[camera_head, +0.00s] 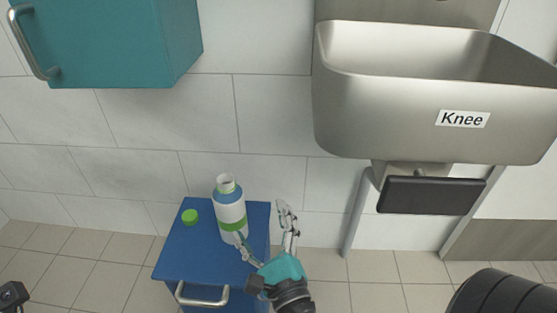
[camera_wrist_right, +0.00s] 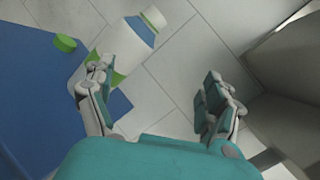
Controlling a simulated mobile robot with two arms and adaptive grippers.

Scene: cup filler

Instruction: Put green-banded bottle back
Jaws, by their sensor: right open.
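The green-banded bottle (camera_head: 230,205) stands upright on the blue cabinet (camera_head: 195,253). It is white with a blue shoulder and a green ring at its open-looking neck. A green cap (camera_head: 190,216) lies on the cabinet top to its left. My right gripper (camera_head: 264,224) is open and empty at the cabinet's right edge. One finger is at the bottle's lower right side, and the other is apart from it on the right. In the right wrist view the bottle (camera_wrist_right: 125,45) is partly hidden behind the left finger; contact is unclear. My left gripper's fingers are not visible.
A teal wall cabinet (camera_head: 120,40) with a metal handle hangs at upper left. A steel sink (camera_head: 400,115) labelled "Knee" juts out at upper right, with a black knee pad (camera_head: 432,195) below.

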